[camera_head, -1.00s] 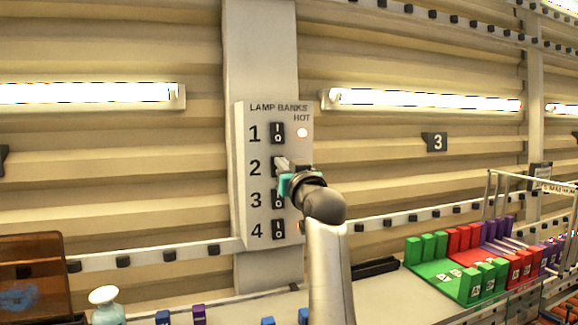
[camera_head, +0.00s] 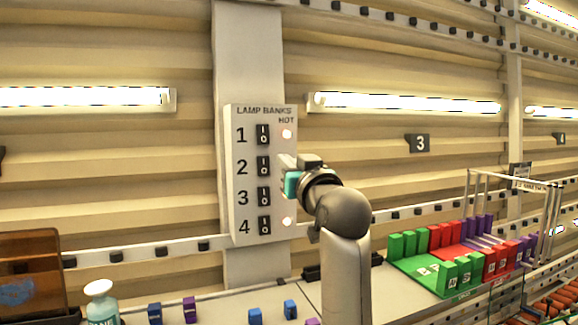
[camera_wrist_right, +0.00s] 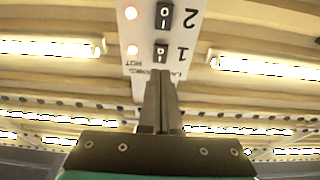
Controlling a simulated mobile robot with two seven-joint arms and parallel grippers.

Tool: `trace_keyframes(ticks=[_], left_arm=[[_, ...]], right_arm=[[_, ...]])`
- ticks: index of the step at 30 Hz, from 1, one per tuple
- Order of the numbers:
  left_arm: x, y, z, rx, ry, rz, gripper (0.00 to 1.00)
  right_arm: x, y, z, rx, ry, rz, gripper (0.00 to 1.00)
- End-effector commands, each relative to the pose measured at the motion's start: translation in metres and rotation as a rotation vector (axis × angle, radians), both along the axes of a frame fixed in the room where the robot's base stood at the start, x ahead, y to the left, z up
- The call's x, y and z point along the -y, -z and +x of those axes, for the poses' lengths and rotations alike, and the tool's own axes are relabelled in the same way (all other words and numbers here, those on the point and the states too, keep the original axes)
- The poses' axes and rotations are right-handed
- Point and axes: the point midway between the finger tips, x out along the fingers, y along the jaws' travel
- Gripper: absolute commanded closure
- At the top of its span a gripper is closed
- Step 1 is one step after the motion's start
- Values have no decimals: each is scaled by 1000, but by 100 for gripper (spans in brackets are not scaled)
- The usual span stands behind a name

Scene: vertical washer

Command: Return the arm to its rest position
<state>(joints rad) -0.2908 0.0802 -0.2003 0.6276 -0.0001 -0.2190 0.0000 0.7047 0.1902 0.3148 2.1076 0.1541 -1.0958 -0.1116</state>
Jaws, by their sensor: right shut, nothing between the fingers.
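The white lamp-bank panel (camera_head: 240,215) hangs on a post, with black rocker switches numbered 1 to 4. The switch 2 rocker (camera_head: 263,166) is uncovered in the head view. My right gripper (camera_head: 287,162) is at the panel's right edge, beside switch 2. Its fingers are together and empty, and its wrist hides part of the indicator column. The lamps by switch 1 (camera_head: 287,133) and switch 4 (camera_head: 287,221) glow. In the right wrist view the closed fingers (camera_wrist_right: 161,75) point at the panel (camera_wrist_right: 147,60), where switches 1 and 2 appear upside down with lit lamps. My left gripper is not in view.
Below is a counter (camera_head: 390,295) with a green, red and purple block rack (camera_head: 440,275) at right. A white-capped bottle (camera_head: 101,302), a brown translucent box (camera_head: 32,275) and several small blocks stand at left. Lit tube lamps (camera_head: 405,104) line the corrugated wall.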

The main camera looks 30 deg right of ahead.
Motion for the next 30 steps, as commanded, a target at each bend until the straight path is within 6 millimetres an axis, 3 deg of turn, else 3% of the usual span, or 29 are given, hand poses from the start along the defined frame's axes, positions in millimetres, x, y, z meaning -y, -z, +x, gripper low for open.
trace_keyframes(ticks=[6,23,26,29,30], left_arm=[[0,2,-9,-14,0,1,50],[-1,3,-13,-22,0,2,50],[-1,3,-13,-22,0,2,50],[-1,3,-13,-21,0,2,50],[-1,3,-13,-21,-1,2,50]], right_arm=[[-2,-1,-11,-1,0,0,100],[-3,-1,-11,-2,-1,0,100],[-7,11,-9,-29,-5,-2,100],[-18,45,-5,-108,-21,-11,100],[-24,65,-5,-155,-30,-15,100]])
